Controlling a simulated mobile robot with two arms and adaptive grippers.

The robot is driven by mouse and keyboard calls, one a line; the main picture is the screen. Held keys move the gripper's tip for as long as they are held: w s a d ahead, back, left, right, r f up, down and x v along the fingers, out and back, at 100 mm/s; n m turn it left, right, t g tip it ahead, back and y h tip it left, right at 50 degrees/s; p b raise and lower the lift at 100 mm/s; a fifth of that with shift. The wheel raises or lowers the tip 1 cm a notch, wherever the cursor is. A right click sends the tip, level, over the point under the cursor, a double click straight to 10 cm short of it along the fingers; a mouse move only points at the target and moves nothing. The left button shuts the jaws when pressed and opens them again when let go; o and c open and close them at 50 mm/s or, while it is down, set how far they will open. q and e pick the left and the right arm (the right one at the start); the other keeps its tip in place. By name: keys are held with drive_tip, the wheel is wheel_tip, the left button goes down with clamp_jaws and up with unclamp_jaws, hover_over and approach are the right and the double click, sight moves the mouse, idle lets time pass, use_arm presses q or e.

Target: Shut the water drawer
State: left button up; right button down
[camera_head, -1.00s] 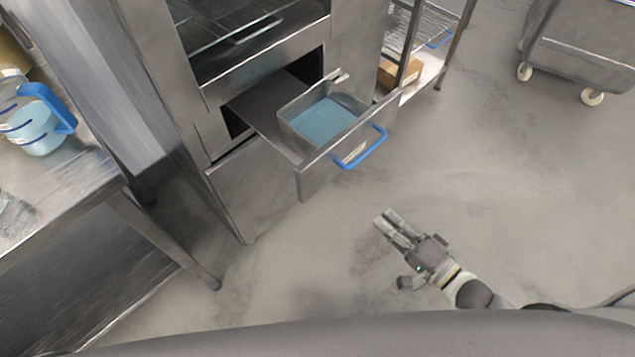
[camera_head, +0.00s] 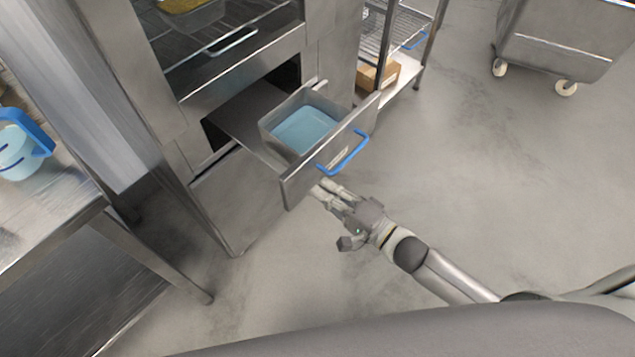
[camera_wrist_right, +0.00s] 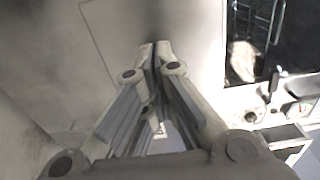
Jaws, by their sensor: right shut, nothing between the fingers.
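The water drawer (camera_head: 300,182) is pulled out of the steel cabinet in the head view. It has a blue bar handle (camera_head: 345,155) on its front and holds a metal pan of bluish water (camera_head: 304,130). My right gripper (camera_head: 322,188) is shut and empty, with its fingertips close to the lower part of the drawer front, below the handle. I cannot tell whether they touch it. In the right wrist view the closed fingertips (camera_wrist_right: 155,48) point at a plain pale surface. My left gripper is not in view.
A steel table (camera_head: 60,215) with a blue-handled jug (camera_head: 22,150) stands at the left. A wire rack with a cardboard box (camera_head: 377,75) stands right of the cabinet. A wheeled bin (camera_head: 560,40) is at the far right. The floor before the drawer is clear.

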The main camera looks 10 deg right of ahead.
drive_tip(key=shift+x, duration=1.2)
